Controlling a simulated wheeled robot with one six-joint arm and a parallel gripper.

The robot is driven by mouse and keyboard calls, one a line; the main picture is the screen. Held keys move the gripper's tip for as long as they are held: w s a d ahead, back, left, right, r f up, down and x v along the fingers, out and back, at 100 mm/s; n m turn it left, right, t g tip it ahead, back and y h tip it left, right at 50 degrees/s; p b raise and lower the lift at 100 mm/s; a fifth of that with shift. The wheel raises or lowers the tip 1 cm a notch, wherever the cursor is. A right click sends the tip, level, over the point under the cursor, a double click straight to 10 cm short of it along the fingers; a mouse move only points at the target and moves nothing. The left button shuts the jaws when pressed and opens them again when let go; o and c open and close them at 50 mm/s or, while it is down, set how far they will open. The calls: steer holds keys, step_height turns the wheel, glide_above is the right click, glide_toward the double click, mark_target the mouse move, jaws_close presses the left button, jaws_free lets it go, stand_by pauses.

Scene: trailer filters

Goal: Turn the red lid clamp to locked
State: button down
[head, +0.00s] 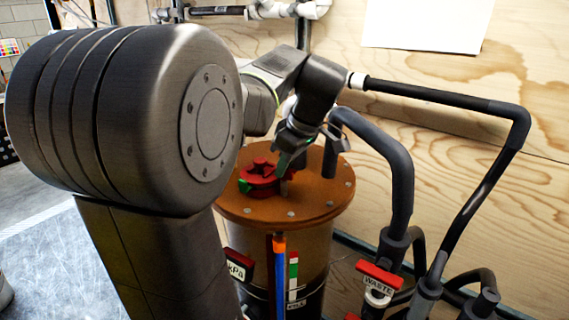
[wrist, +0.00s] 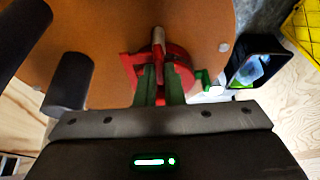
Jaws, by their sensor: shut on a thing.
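The red lid clamp (head: 258,178) sits on the round orange-brown lid (head: 300,204) of the canister. In the wrist view the clamp (wrist: 180,67) shows as a red ring with a grey post in its middle. A small green piece is at its side in both views. My gripper (head: 287,165) is above the lid, pointing down at the clamp. In the wrist view its green fingers (wrist: 160,88) are shut on a red part of the clamp. The fingers and palm hide part of the clamp, and I cannot read any locked or unlocked mark.
A dark pipe (head: 400,190) bends down just right of the canister. A red WASTE handle (head: 379,278) is at the lower right. A blue tube (head: 279,275) runs up the canister's front. A plywood wall (head: 470,160) stands close behind.

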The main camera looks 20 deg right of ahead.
stand_by(0.5)
steer(key=c, duration=1.5)
jaws_free()
steer(key=shift+c, duration=0.2)
steer(key=v, duration=1.3)
steer(key=shift+r+b, duration=0.4)
steer(key=shift+f, duration=0.1)
steer(key=p+x, duration=0.1)
steer(key=x, duration=1.2)
steer(key=shift+f, duration=0.35)
steer(key=shift+r, duration=0.1)
